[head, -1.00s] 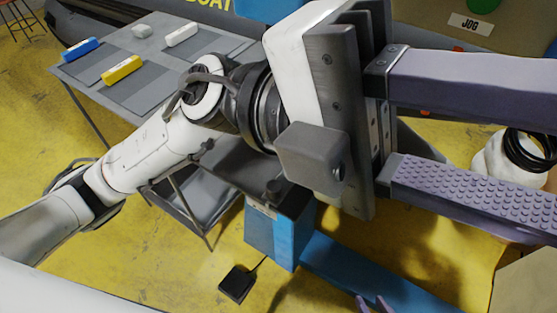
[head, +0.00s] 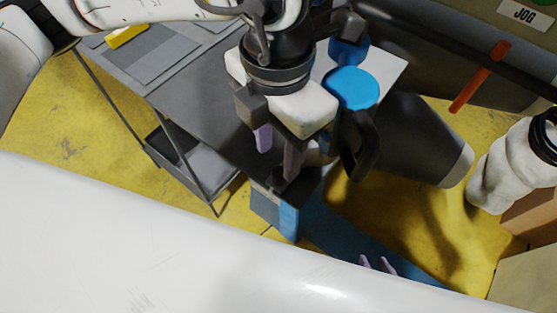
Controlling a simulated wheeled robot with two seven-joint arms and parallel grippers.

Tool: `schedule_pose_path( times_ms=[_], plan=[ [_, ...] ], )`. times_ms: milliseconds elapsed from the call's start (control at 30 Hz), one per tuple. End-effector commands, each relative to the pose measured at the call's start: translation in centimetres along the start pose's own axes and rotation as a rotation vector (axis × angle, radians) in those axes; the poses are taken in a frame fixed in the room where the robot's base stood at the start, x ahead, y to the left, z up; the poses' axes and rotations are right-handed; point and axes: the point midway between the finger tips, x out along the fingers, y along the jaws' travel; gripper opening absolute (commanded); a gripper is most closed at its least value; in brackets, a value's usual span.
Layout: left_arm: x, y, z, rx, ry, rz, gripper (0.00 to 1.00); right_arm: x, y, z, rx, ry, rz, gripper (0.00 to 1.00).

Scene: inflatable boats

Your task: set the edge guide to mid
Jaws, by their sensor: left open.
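I cannot tell for sure which part is the edge guide. A welding-type machine with blue round parts (head: 352,88) and a dark curved arm stands right of my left gripper (head: 279,150). That gripper points down over the dark top of a blue and grey box (head: 275,208), its fingers apart with nothing seen between them. Whether it touches anything below cannot be told. An orange-red lever (head: 480,77) stands out from a dark bar at the upper right. Two fingertips of my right gripper (head: 377,265) show, apart, over a blue strip; the rest is hidden.
A grey table (head: 190,85) with a yellow block (head: 126,36) lies at upper left. A JOG label (head: 524,14) is at the top right. A dark cylinder (head: 425,140) and a cardboard box (head: 530,215) are at right. A blue strip (head: 345,238) runs along the yellow floor.

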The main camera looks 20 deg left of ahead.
Motion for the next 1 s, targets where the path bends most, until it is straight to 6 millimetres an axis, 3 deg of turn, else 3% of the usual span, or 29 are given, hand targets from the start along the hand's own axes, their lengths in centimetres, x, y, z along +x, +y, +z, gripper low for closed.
schedule_pose_path(
  times_ms=[100,300,667,900,1000],
  plan=[
    [2.1,-0.1,-0.1,0.001,0.004,-0.002,0.4,-0.2,0.0,-0.2,0.0,-0.001,0.0,0.3],
    [4.5,0.0,0.0,0.001,0.001,-0.002,0.4,-0.4,-0.1,-0.3,0.0,-0.001,0.0,0.3],
    [5.1,-0.1,0.0,0.002,-0.001,-0.002,0.4,-0.4,-0.1,-0.2,0.001,-0.003,0.0,0.3],
    [5.1,-0.1,0.0,0.002,-0.001,-0.002,0.01,-0.4,0.0,-0.2,0.001,-0.004,0.0,0.3],
    [5.1,-0.1,0.0,0.002,-0.001,-0.002,0.0,-0.4,0.0,-0.2,0.001,-0.004,0.0,0.3]
  ],
)
